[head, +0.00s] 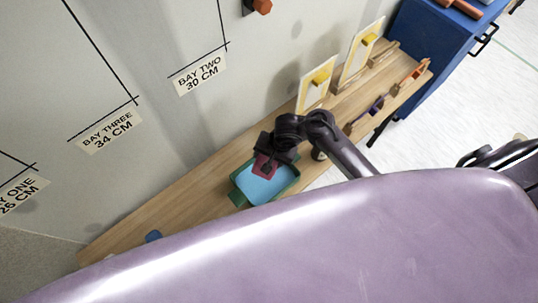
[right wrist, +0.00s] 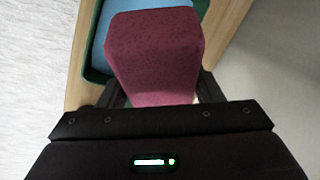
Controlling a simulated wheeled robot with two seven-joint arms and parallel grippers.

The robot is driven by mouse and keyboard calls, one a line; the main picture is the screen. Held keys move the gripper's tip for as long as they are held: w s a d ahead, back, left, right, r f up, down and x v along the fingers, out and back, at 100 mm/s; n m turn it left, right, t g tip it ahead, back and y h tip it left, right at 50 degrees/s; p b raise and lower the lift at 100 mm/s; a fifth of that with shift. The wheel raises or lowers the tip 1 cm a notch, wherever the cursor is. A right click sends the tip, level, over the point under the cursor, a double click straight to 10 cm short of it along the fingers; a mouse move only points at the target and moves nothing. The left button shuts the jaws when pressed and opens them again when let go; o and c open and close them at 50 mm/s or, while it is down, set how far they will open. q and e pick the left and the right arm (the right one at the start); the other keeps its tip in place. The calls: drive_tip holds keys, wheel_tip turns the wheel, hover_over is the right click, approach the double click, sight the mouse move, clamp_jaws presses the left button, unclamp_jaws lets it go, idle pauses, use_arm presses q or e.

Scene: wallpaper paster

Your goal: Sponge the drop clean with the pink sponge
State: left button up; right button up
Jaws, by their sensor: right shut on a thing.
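The pink sponge (head: 263,166) is held in my right gripper (head: 268,156) over a green tray (head: 236,197) with a light blue inside. In the right wrist view the sponge (right wrist: 155,50) is a dark pink block between the two fingers, with part of the blue-and-green tray (right wrist: 92,55) beyond it. I cannot tell whether the sponge touches the blue inside. The grey wall (head: 150,40) stands behind the bench, with black lines and bay labels; I cannot make out a pasted drop on it. My left gripper is not in view.
The wooden bench (head: 190,200) runs along the wall. Two cream panels with yellow blocks (head: 320,78) stand on it, near an orange-handled tool (head: 415,72). A blue cabinet (head: 430,50) is at the right.

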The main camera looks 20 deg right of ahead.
wheel_tip(320, 180, down, 5)
drive_tip(key=b, duration=0.5)
drive_tip(key=shift+r, duration=0.2)
drive_tip(key=shift+f+b, duration=0.6)
drive_tip(key=shift+f, duration=1.05)
drive_tip(key=shift+f, duration=0.15)
drive_tip(key=shift+f, duration=1.4)
drive_tip(key=shift+a, duration=0.1)
